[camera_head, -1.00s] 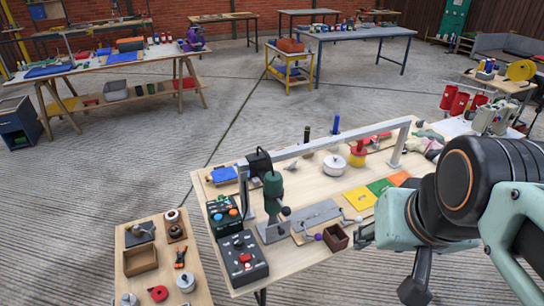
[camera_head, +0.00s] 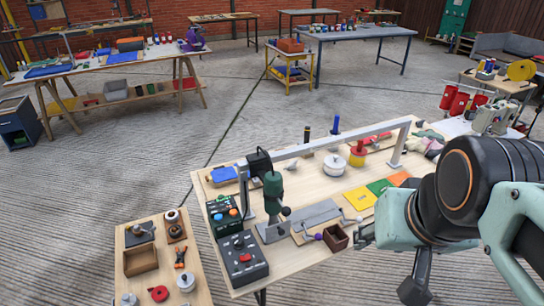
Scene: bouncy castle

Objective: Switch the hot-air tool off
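A green tool with a black knob (camera_head: 272,190) stands upright on a grey stand at the left of the wooden workbench (camera_head: 300,262); it looks like the hot-air tool. A dark green control box (camera_head: 223,214) with coloured knobs sits left of it. In front is a dark grey box (camera_head: 242,257) with a red switch (camera_head: 245,257). Which box belongs to the tool, and the switch's position, I cannot tell. My arm fills the right side, over the bench's right front, well apart from the tool and boxes.
A small brown box (camera_head: 335,238), coloured sheets (camera_head: 360,198) and a white pot (camera_head: 334,165) lie on the bench. A low side table (camera_head: 195,262) stands at left. Open floor lies behind.

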